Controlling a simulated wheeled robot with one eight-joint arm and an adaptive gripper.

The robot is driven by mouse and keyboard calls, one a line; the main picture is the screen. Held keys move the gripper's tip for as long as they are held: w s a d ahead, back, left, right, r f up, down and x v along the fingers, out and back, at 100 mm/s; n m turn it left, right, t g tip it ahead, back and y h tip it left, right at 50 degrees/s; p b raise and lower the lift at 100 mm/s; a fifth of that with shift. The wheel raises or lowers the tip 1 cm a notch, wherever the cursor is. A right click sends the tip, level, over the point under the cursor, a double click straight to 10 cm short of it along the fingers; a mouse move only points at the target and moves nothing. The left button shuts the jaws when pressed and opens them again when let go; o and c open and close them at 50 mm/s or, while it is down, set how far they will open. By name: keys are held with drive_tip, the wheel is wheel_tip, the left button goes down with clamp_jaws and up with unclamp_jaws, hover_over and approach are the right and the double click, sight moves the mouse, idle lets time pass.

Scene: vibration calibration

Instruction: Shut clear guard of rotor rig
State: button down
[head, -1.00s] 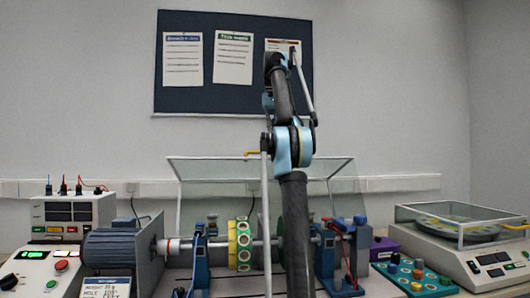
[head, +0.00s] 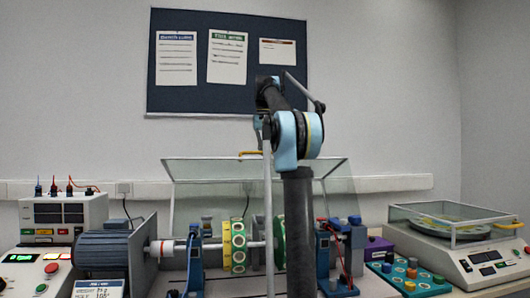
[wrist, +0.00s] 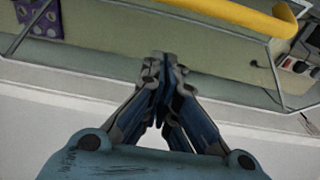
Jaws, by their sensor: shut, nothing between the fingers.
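The rotor rig has a clear guard (head: 208,172) with a thin metal frame, standing raised and open behind the shaft. A yellow handle (head: 251,153) sits on its top edge. In the wrist view the handle (wrist: 225,14) crosses the top right, joined to the guard's frame. My gripper (wrist: 163,62) is shut and empty, with its fingertips in front of the guard's panel, on the near side of the handle in the picture. I cannot tell whether it touches the guard. In the head view my arm hides the gripper and part of the rig.
The rig has a grey motor (head: 105,247), a yellow-green disc (head: 238,247) and blue supports (head: 195,262). A control box (head: 62,218) is at left. A notice board (head: 230,95) hangs behind.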

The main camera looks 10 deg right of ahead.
drive_tip(key=shift+s+r, duration=0.15)
drive_tip(key=shift+s, duration=0.85)
drive_tip(key=shift+s+r, duration=0.15)
drive_tip(key=shift+s, duration=0.8)
